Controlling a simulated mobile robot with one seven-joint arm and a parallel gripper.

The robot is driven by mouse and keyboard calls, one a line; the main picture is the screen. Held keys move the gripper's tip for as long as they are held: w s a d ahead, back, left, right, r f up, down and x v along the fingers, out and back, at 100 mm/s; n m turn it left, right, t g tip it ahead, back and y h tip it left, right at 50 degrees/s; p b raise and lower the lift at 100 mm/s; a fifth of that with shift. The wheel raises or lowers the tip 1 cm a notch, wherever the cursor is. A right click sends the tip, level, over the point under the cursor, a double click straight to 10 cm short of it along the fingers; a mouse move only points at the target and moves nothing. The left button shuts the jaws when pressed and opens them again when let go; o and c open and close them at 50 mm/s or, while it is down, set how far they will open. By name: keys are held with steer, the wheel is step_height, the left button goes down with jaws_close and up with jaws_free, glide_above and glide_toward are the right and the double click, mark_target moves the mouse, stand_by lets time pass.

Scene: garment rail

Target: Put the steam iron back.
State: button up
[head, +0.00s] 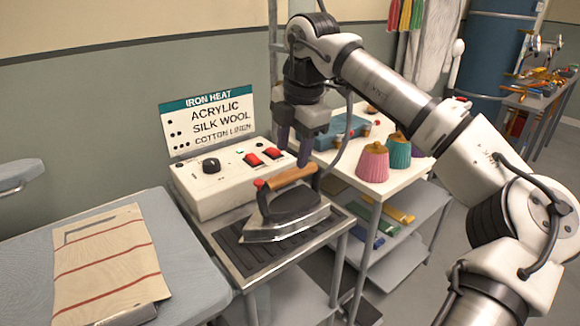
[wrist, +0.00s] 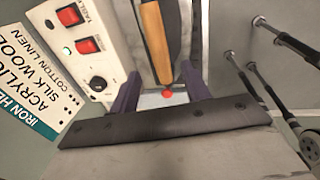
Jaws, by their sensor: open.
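The steam iron (head: 290,205), with a dark body, pale soleplate and wooden handle (head: 290,178), rests on the dark ribbed pad (head: 250,258) of a small metal stand. My gripper (head: 294,153) points down above the iron, close over its handle. Its purple fingers are apart with nothing held between them. In the wrist view the wooden handle (wrist: 154,42) lies in line with the gap between my fingers (wrist: 160,78), and a red knob (wrist: 167,94) shows at its end. I cannot tell whether a finger touches the handle.
A control box (head: 218,180) with a dial and red switches stands right behind the iron, under an iron-heat sign (head: 207,120). An ironing board (head: 178,235) with a striped cloth (head: 105,265) is at left. A shelf table (head: 380,183) with thread cones (head: 372,160) is at right.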

steer(key=r, duration=0.5)
steer(key=shift+s+d+r, duration=0.35)
steer(key=shift+s, duration=0.05)
